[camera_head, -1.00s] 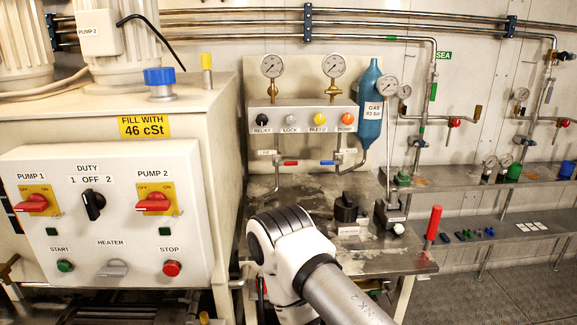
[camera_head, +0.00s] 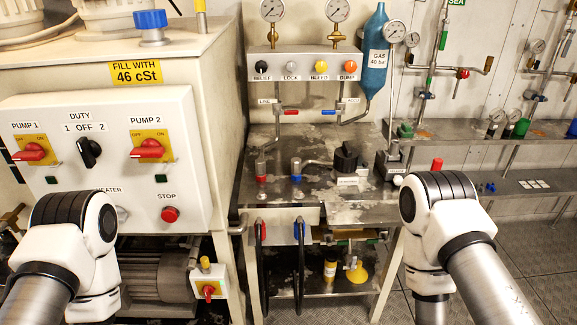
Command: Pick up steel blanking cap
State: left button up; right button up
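I cannot pick out a steel blanking cap for sure. On the steel bench (camera_head: 330,205) stand two small upright grey fittings, one with a red band (camera_head: 261,172) and one with a blue band (camera_head: 296,170). Several small dark and blue pieces, too small to identify, lie on the low shelf at the right (camera_head: 490,187). White joints of my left arm show at lower left and of my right arm at right. Both grippers are out of sight, so I cannot see whether they hold anything.
The pump cabinet (camera_head: 105,165) stands left.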

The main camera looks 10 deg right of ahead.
aim_at(260, 163)
jog(key=i+l+z, duration=0.1)
jog(key=z, duration=0.3)
jog(key=i+l+z, duration=0.1)
jog(key=z, duration=0.3)
jog(key=i+l+z, duration=0.15)
jog(key=i+z, duration=0.15)
